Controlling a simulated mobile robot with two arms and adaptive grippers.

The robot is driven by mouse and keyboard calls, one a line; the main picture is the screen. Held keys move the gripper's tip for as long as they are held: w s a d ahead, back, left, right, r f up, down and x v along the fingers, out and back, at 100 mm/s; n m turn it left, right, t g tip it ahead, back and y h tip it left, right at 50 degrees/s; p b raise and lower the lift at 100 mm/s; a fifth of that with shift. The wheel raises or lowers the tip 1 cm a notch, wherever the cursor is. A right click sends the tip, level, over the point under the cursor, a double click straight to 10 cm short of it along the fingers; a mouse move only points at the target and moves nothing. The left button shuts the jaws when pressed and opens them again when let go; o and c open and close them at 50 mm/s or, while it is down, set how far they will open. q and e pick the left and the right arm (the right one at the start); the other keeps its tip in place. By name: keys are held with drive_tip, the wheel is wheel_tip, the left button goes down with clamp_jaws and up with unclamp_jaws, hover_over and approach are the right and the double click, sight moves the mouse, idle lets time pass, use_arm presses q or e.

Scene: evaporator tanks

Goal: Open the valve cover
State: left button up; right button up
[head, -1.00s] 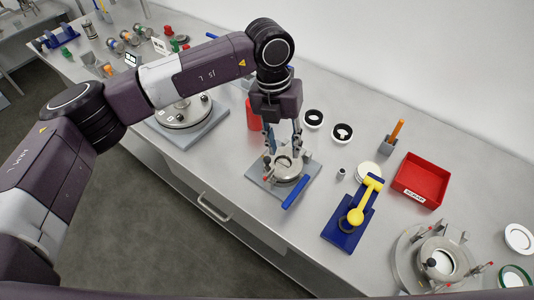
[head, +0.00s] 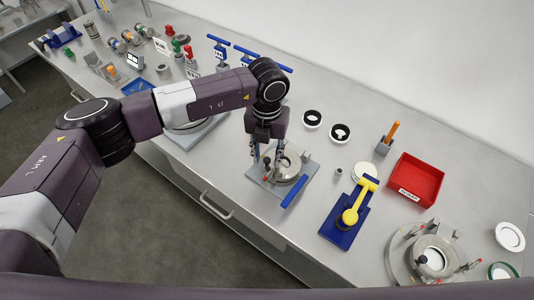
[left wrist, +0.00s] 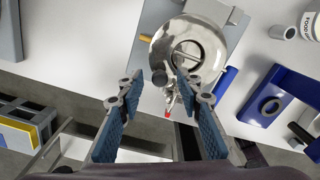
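A round steel valve unit (head: 289,176) sits on a grey base plate on the bench, near its front edge. In the left wrist view its polished round body (left wrist: 160,52) shows a circular top cover (left wrist: 190,57) with a bar across it. A clamp or lever with a red tip (left wrist: 168,113) sticks out from the unit towards my gripper. My left gripper (head: 268,157) is over the left side of the unit, pointing down. In the left wrist view (left wrist: 158,135) its fingers are wide apart with nothing between them. My right gripper is not in view.
A blue bar (head: 294,192) lies at the plate's right edge. A blue stand with a yellow lever (head: 351,214) is to the right. A red bin (head: 417,180) and another steel round fixture (head: 433,256) are farther right. Two black-rimmed rings (head: 312,119) lie behind.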

use_arm(q)
drive_tip(key=shift+c, duration=0.3)
clamp_jaws()
